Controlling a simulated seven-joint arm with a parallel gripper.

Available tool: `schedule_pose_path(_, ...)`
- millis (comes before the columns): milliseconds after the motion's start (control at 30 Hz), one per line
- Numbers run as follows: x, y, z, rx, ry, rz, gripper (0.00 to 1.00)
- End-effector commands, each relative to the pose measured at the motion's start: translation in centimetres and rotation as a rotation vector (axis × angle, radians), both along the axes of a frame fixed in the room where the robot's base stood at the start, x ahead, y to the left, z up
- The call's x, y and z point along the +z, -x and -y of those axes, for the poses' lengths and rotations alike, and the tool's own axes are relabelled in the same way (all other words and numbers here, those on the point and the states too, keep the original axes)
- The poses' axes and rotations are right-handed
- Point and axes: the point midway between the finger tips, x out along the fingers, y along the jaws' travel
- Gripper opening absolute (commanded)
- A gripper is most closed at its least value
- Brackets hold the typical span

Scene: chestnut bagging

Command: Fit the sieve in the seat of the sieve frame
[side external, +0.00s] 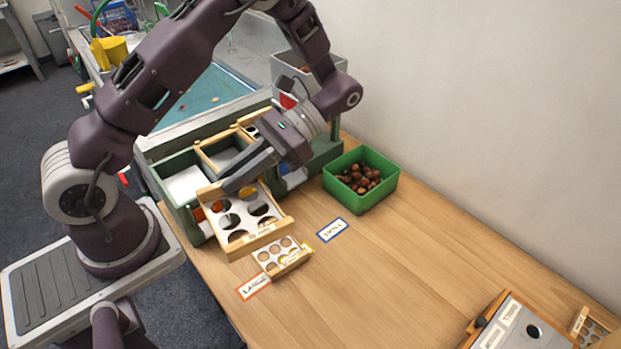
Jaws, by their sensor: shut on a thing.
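The sieve (237,221), a pale plate with large round holes in a light wooden rim, is held tilted over the front of the green stand. My gripper (230,187) is shut on its upper edge. The stand carries a light wooden sieve frame (203,160) at its top, behind the held sieve. The sieve is apart from this frame, in front of and below it in the picture. My gripper and wrist hide part of the frame, so its seat shows only partly. Coloured things show through the sieve's holes.
A second sieve (276,261) with smaller holes lies on the table, close below the held one. An orange-edged label (253,287) and a blue-edged label (332,230) lie nearby. A green crate (378,193) holds chestnuts. The table's middle is clear.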

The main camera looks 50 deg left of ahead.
Motion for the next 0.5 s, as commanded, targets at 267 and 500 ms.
schedule_pose_path(267, 3.5, 1.5, -9.9, -0.372, 0.003, 0.001, 0.00)
schedule_pose_path(500, 4.7, -1.2, -13.5, -0.953, 0.005, 0.001, 0.00)
